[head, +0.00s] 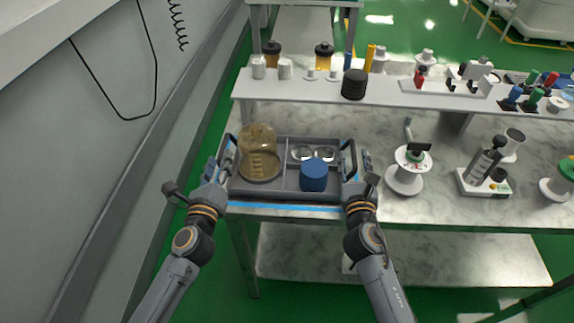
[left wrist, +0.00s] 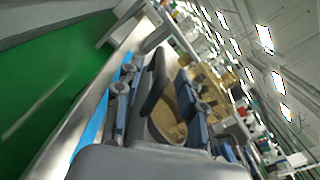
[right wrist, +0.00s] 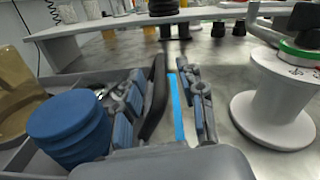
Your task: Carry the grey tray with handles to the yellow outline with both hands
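The grey tray (head: 290,195) sits on the marble bench at its left end, with a dark handle on each short side. It holds an amber glass vessel (head: 258,155), a blue ribbed cylinder (head: 314,175) and shiny round pieces (head: 313,153). My left gripper (head: 223,165) is at the left handle; in the left wrist view its fingers stand apart with the handle (left wrist: 155,85) between them. My right gripper (head: 357,165) is at the right handle; in the right wrist view its fingers are open either side of the handle (right wrist: 156,98), with a gap on the right.
A blue strip (head: 290,206) runs along the bench's front edge. A raised shelf (head: 300,90) with bottles and a black stack stands behind the tray. A white spool (head: 405,180) stands to the right. A wall (head: 100,130) is at left. Yellow lines (head: 510,40) mark the far floor.

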